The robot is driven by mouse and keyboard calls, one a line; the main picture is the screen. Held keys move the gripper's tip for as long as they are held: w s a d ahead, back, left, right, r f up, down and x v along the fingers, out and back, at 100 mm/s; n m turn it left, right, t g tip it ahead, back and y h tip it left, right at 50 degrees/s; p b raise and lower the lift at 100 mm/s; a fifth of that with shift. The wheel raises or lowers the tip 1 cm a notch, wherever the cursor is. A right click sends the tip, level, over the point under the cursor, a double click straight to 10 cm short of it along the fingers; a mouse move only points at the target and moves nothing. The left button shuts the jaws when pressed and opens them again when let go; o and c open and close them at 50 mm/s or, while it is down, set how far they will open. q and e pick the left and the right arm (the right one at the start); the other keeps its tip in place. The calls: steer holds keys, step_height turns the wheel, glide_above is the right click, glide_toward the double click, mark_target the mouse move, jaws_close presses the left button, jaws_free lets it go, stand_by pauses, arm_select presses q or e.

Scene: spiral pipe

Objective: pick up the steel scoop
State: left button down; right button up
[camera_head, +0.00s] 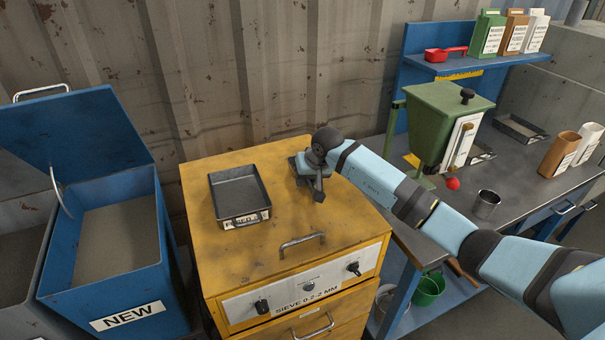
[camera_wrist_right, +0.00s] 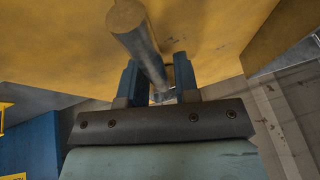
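My right gripper (camera_head: 314,178) is low over the top of the yellow sieve cabinet (camera_head: 285,170), right of a dark tray. In the right wrist view its two blue fingers (camera_wrist_right: 158,82) stand apart. A grey round rod (camera_wrist_right: 138,38), seemingly the steel scoop's handle, runs between them, with a gap at the right finger. In the head view the gripper and wrist hide most of what lies there. Small grey and dark parts show around the gripper, and I cannot separate scoop from fingers. My left gripper is not in view.
The dark tray (camera_head: 240,191) lies on the cabinet. The open blue NEW bin (camera_head: 111,286) stands left. At right, the bench has a green hopper (camera_head: 437,117) and steel cup (camera_head: 487,204). A red scoop (camera_head: 445,53) sits on the blue shelf (camera_head: 487,60).

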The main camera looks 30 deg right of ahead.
steer(key=c, duration=0.5)
jaws_close()
step_height(320, 180, up, 20)
steer(key=b, duration=0.1)
steer(key=shift+b, duration=0.4)
